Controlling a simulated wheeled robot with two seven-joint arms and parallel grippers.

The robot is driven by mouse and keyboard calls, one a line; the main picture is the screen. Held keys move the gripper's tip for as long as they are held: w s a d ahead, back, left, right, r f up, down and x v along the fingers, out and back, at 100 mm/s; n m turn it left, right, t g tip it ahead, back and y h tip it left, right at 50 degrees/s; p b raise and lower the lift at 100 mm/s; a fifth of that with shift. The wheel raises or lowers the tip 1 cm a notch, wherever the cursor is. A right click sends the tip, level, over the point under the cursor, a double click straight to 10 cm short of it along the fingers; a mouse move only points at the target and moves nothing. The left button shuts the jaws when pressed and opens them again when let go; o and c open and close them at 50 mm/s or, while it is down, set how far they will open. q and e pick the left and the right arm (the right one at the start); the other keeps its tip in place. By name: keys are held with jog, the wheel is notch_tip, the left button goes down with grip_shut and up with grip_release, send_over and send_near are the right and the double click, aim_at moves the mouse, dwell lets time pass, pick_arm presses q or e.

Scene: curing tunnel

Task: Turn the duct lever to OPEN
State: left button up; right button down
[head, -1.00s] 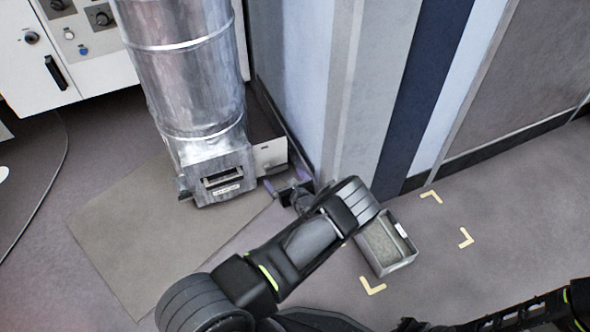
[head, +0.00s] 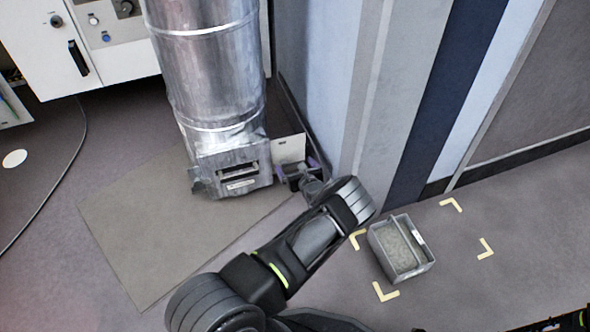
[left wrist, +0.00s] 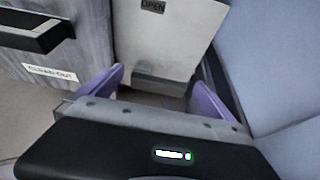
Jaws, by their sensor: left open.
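The silver duct (head: 205,75) stands upright and ends in a metal box (head: 232,170) with a slotted front. In the left wrist view the box has a CLEAN-OUT label (left wrist: 50,75). A pale plate (head: 288,148) beside the box carries the word OPEN at its top in the left wrist view (left wrist: 153,6). A grey bar (left wrist: 172,82) crosses the plate's lower part; I cannot tell whether it is the lever. My left gripper (head: 297,168) is open in front of the plate, its purple fingertips (left wrist: 157,80) apart on either side of the bar, with no grip visible.
A striped wall (head: 400,90) stands close to the right of the plate. A grey bin (head: 428,268) sits on the floor among yellow corner marks (head: 450,204). A white control cabinet (head: 110,60) is at the upper left. A flat mat (head: 130,235) and open floor lie in front of the duct.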

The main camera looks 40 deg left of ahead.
pick_arm(q)
jog(key=shift+w+a+f, duration=0.1)
jog(key=shift+w+a, duration=0.1)
jog(key=shift+a, duration=0.05)
jog(key=c, duration=2.1)
